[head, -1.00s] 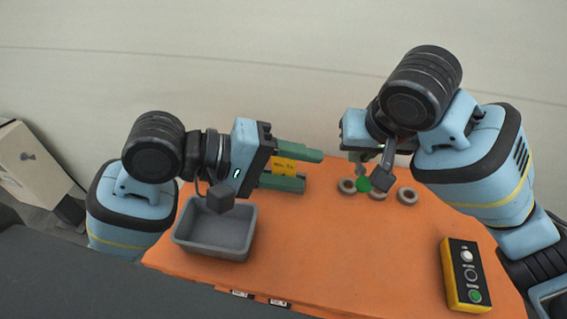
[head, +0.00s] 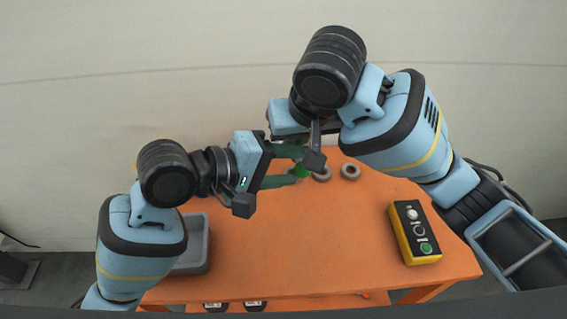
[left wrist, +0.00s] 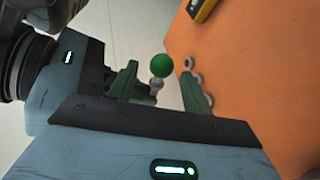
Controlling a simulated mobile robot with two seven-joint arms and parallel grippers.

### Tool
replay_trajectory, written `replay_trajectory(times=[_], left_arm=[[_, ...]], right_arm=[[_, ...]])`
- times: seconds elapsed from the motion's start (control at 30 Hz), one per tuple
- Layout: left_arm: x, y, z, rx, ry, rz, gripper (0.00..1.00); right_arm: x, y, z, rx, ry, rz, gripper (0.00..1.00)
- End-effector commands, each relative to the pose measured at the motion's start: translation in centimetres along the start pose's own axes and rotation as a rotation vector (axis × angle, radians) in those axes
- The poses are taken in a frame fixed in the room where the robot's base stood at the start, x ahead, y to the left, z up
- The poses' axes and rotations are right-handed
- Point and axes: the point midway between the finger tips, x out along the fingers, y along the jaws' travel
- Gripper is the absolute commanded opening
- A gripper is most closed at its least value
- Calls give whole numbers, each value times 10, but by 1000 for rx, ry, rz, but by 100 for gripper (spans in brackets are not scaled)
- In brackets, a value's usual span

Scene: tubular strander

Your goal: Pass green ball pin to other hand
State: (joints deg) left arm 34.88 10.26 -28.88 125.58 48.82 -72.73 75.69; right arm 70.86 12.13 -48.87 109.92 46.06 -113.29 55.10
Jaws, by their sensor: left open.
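The green ball pin shows its green ball (head: 301,171) in the head view, near the tips of my left gripper (head: 297,167). My left gripper is open, with one green finger on each side of the pin. In the left wrist view the green ball (left wrist: 162,65) and its grey shank sit between the two fingers, with visible gaps on both sides. My right gripper (head: 297,143) is above the pin and appears to hold it off the table; its fingertips are mostly hidden by its own wrist and the left fingers.
Grey rings (head: 350,171) lie on the orange table (head: 300,240) behind the grippers. A grey bin (head: 207,246) stands at the left, partly hidden by my left arm. A yellow and black button box (head: 414,232) stands at the right. The table's middle is clear.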

Motion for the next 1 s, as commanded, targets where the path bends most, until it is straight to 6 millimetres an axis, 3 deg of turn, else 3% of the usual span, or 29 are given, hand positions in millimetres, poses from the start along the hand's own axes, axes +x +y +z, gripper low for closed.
replay_trajectory(times=[0.07, 0.43, 0.47, 0.63, 1.0], left_arm=[[0, 0, 0, 0, 0, 0, 48], [0, 0, 0, 0, 0, 0, 0], [0, 0, 0, 0, 0, 1, 0], [0, 0, 0, 0, 0, 1, 0], [0, 0, 0, 0, 0, 0, 0]], right_arm=[[0, 0, 0, 0, 1, 0, 0], [0, 0, 0, 0, 1, 0, 0], [0, 0, 0, 0, 1, 0, 12], [0, 0, 0, 0, 1, 0, 35], [-5, 0, -1, 0, 2, 0, 35]])
